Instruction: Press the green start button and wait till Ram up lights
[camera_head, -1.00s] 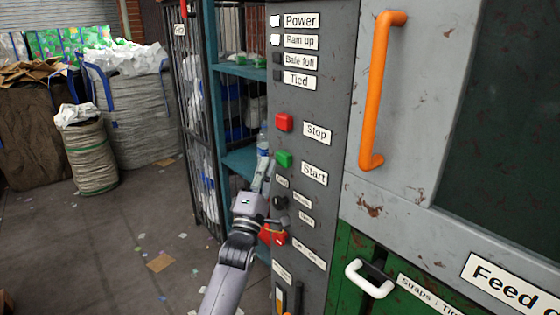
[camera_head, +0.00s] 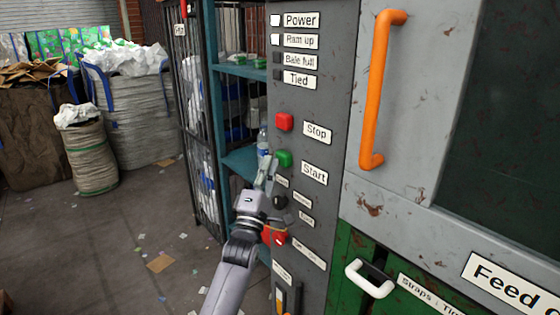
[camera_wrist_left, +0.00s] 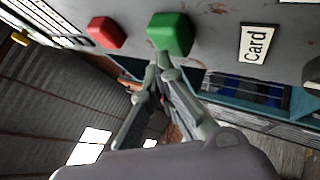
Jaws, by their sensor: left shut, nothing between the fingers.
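The green start button (camera_head: 284,158) sits on the grey control panel (camera_head: 300,105), left of the Start label (camera_head: 314,172). In the left wrist view the green button (camera_wrist_left: 170,34) is near the top middle. My left gripper (camera_head: 268,162) is shut and empty, its tips just at the lower left of the button. In the wrist view its fingertips (camera_wrist_left: 164,62) lie close to the button's near edge; I cannot tell whether they touch. The Ram up lamp (camera_head: 275,40) is lit white, as is the Power lamp (camera_head: 275,20). My right gripper is not in view.
The red stop button (camera_head: 284,122) is above the green one. A dark knob (camera_head: 279,202) and a red switch (camera_head: 277,238) are below. An orange handle (camera_head: 371,95) stands out to the right. A teal shelf (camera_head: 240,160) is behind my gripper.

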